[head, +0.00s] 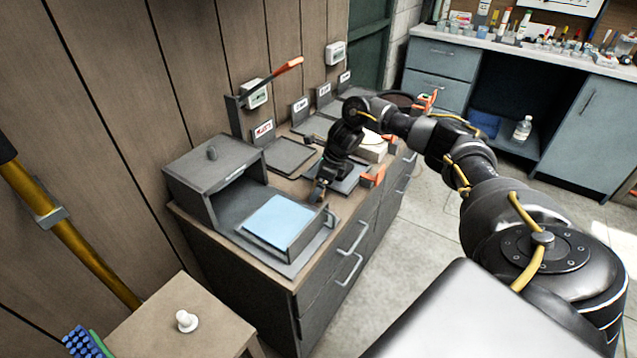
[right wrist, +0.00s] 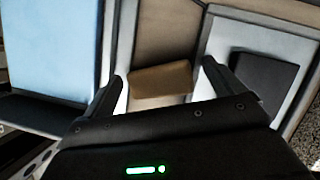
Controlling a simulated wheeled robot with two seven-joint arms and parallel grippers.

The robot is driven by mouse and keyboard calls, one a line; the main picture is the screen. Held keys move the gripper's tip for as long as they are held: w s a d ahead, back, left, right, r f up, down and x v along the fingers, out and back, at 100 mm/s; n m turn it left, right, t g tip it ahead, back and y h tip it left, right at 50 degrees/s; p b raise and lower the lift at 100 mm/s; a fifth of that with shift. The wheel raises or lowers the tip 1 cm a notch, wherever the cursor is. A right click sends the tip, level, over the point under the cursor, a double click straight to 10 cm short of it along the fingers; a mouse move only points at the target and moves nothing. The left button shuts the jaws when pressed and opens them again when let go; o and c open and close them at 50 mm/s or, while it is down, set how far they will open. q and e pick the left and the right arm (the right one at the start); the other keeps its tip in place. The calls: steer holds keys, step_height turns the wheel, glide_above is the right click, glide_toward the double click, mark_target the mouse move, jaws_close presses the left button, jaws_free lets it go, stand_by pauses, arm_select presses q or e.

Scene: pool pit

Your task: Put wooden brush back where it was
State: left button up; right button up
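A brown block (right wrist: 160,84), which looks like the wooden brush, lies between and beyond the fingertips in the right wrist view. Its bristles cannot be made out. My right gripper (right wrist: 161,70) is open, with a gap on both sides of the block. In the head view my right gripper (head: 322,184) points down at the cabinet top, just right of the open grey box (head: 215,175). The brush is mostly hidden by the gripper there. My left gripper is not in view.
A light blue pad (head: 279,221) lies in the tray left of the gripper. Grey labelled trays (head: 291,156) line the cabinet top by the wall. An orange-handled lever (head: 288,66) stands behind. A stool (head: 180,325) holds a white knob-like piece (head: 186,320).

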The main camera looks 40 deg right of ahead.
steer(key=shift+r, duration=0.2)
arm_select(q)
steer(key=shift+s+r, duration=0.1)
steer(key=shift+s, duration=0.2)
arm_select(e)
steer(key=v, duration=1.2)
steer(key=shift+r, duration=0.15)
